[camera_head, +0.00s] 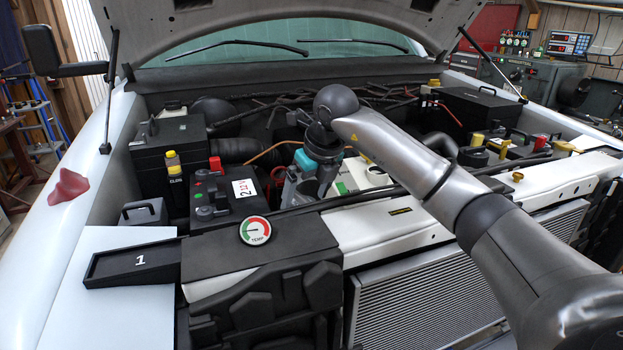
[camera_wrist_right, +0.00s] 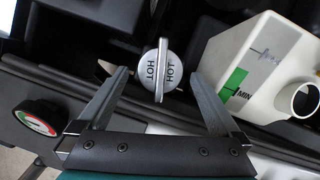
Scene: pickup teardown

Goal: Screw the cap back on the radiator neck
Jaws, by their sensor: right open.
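A round silver cap (camera_wrist_right: 151,72) marked HOT, with a raised bar across its top, shows in the wrist view. It lies between the finger ends of my right gripper, with a visible gap to each finger. My right gripper (camera_head: 304,190) is open and reaches down into the engine bay, behind the front panel. The radiator neck does not show; whatever is under the cap is hidden by it. In the head view the arm and gripper hide the cap. My left gripper is in neither view.
A white tank (camera_wrist_right: 252,62) with a green MIN mark and an open spout stands close to the right finger. A TEMP gauge (camera_head: 255,230) sits on the front panel. A black tray (camera_head: 132,263) marked 1 lies at left. The raised hood (camera_head: 290,12) hangs above.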

